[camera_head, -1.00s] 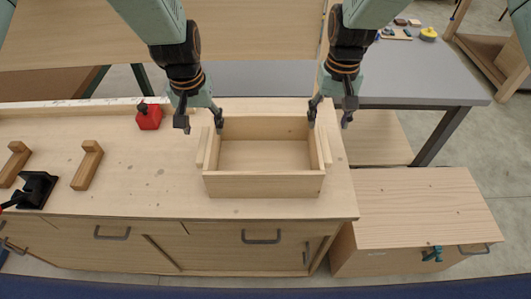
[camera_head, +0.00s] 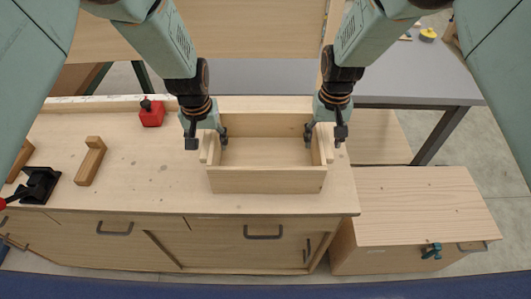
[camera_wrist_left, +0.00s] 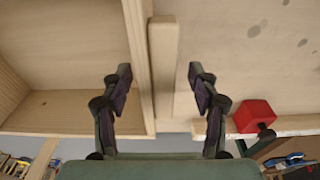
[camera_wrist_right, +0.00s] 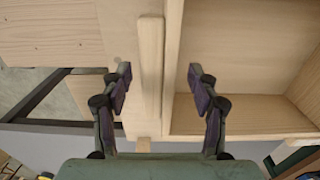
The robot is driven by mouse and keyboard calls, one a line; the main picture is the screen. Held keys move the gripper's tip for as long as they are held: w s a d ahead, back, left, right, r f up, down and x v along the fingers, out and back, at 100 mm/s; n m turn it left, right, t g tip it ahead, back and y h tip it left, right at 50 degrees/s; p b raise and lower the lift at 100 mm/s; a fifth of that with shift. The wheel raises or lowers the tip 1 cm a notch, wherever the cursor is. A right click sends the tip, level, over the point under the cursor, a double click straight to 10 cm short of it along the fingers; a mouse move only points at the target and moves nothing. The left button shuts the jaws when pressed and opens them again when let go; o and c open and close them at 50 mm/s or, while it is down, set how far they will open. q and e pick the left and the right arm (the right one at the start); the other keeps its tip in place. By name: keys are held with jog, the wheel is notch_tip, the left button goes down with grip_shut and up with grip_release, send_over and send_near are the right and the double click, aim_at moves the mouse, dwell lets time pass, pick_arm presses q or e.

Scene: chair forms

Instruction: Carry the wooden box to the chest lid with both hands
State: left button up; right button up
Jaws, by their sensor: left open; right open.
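The wooden box (camera_head: 267,180) is open-topped and empty. It sits on the workbench with a wooden handle strip on each short side. My left gripper (camera_head: 208,139) is open at the box's left side. In the left wrist view its fingers (camera_wrist_left: 160,88) stand on both sides of the handle strip and box wall, apart from them. My right gripper (camera_head: 324,139) is open at the right side. In the right wrist view its fingers (camera_wrist_right: 160,88) straddle the right strip and wall the same way. The chest lid (camera_head: 420,205) is a flat wooden top, lower and to the right of the bench.
The workbench (camera_head: 130,190) carries a red block (camera_head: 152,113), a wooden piece (camera_head: 90,161) and a black tool (camera_head: 38,185) left of the box. A grey table (camera_head: 420,85) stands behind. The chest lid is clear.

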pick_arm(q)
jog(key=shift+w+d, duration=0.15)
jog(key=shift+w, duration=0.05)
pick_arm(e)
jog(key=shift+w+d+f, duration=0.1)
jog(key=shift+w+d, duration=0.05)
pick_arm(q)
jog(key=shift+f, duration=0.1)
jog(key=shift+c, duration=0.9)
pick_arm(e)
jog(key=shift+w+f, duration=0.1)
jog(key=shift+c, duration=0.9)
pick_arm(q)
jog(key=shift+w, duration=0.1)
jog(key=shift+c, duration=0.7)
pick_arm(e)
jog(key=shift+c, duration=0.7)
pick_arm(q)
jog(key=shift+s, duration=0.2)
jog(key=c, duration=0.5)
pick_arm(e)
jog(key=shift+r, duration=0.2)
jog(key=c, duration=0.5)
pick_arm(q)
jog(key=shift+w, duration=0.1)
grip_shut()
pick_arm(e)
jog(key=shift+f, duration=0.1)
grip_shut()
